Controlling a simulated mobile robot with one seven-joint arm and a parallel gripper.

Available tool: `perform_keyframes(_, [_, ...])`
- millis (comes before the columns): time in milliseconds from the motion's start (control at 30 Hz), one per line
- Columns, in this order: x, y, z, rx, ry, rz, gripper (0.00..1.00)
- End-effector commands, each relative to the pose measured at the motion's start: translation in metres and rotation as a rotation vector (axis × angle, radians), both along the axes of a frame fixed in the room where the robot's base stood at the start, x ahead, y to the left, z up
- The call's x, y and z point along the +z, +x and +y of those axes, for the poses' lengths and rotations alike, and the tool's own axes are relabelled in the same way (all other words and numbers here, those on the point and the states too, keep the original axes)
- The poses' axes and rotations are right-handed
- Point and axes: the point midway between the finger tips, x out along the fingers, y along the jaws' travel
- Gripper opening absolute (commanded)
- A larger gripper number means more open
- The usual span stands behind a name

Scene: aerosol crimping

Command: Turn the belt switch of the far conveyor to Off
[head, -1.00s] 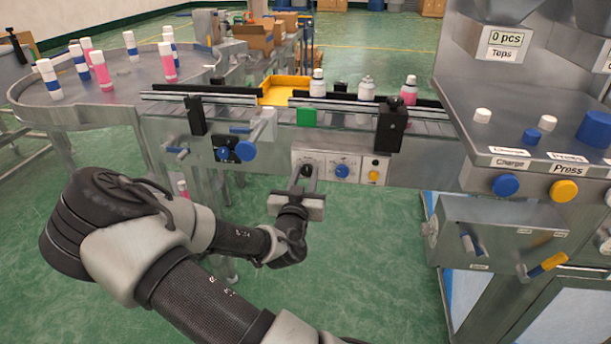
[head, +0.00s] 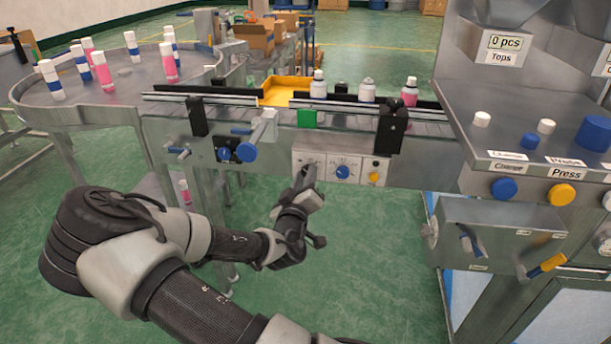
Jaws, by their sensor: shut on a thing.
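The conveyor (head: 270,172) runs across the middle of the view. My gripper (head: 306,172) is at the left part of this panel, shut on the dark belt switch there. The gripper looks rolled over, with its body tilted. The switch is mostly hidden behind the fingers, so its setting cannot be read.
Black sensor blocks (head: 391,127) and a blue hand knob (head: 246,152) stick out from the conveyor front. Several cans stand on the belt and on the round table (head: 125,90) at left. The press station (head: 540,130) stands at right. The green floor before the panel is clear.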

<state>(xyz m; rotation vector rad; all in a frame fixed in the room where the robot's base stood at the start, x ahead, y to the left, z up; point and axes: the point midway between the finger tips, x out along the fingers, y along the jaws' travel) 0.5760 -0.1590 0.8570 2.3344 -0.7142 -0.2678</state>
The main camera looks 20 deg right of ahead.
Motion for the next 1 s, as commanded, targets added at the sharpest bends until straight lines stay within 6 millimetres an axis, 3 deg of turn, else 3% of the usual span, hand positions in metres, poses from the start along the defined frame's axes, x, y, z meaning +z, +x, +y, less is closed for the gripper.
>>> perform_keyframes(300, [-0.0015,-0.0006,0.0006,-0.001,-0.114,0.080,0.05])
perform_keyframes(867, [-0.0020,-0.0007,0.0004,-0.001,-0.141,0.100,0.05])
perform_keyframes(900, [-0.0021,-0.0006,0.0005,-0.001,-0.141,0.100,0.29])
perform_keyframes(1000, [-0.0018,-0.0005,0.0005,-0.001,-0.141,0.099,0.46])
